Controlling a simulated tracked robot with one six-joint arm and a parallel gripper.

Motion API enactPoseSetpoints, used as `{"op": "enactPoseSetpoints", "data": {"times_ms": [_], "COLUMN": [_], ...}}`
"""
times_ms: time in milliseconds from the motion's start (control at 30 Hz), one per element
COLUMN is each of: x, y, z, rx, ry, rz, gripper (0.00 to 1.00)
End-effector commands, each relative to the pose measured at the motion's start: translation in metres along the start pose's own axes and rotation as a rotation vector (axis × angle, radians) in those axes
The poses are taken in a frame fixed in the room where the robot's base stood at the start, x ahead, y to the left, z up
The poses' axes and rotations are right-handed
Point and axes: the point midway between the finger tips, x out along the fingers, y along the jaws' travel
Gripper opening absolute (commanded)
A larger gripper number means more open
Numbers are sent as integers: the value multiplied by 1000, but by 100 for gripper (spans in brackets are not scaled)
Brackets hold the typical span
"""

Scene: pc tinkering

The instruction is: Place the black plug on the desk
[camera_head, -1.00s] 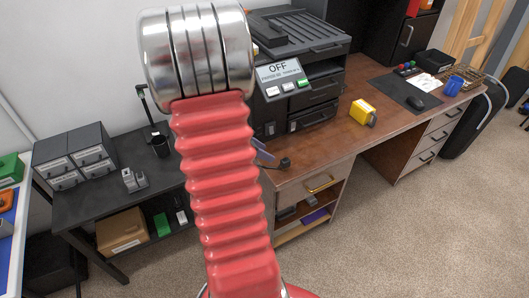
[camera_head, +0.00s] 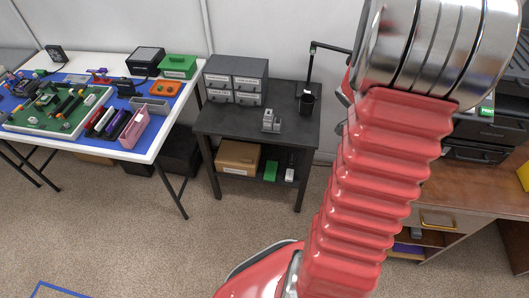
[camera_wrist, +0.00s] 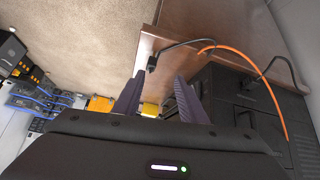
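In the wrist view, the black plug (camera_wrist: 152,64) sits just past the left fingertip of my gripper (camera_wrist: 158,77), at the pale edge of the brown desk (camera_wrist: 225,18). A black cable runs from it to the right. The two purple fingers are spread, with a clear gap between them and nothing visibly gripped. I cannot tell whether a finger touches the plug. In the head view, the desk (camera_head: 480,190) is at the right, partly behind my red arm. My gripper and the plug are hidden there.
An orange cable (camera_wrist: 252,62) crosses beside a dark unit (camera_wrist: 250,105) in the wrist view. In the head view, a black side table (camera_head: 245,125) with drawer boxes (camera_head: 236,82) stands in the middle. A white workbench (camera_head: 150,150) with tools is left. Carpet is open in front.

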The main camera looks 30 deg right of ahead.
Motion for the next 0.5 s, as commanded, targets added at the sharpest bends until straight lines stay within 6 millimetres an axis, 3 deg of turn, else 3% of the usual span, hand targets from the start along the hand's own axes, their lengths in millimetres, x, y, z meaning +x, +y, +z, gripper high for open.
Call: {"op": "enactPoseSetpoints", "data": {"times_ms": [100, 500], "x": [-45, -172], "y": [-5, 8], "z": [18, 89], "rx": [-131, -615], "ry": [-28, -113], "rz": [-66, -314], "gripper": [38, 38]}}
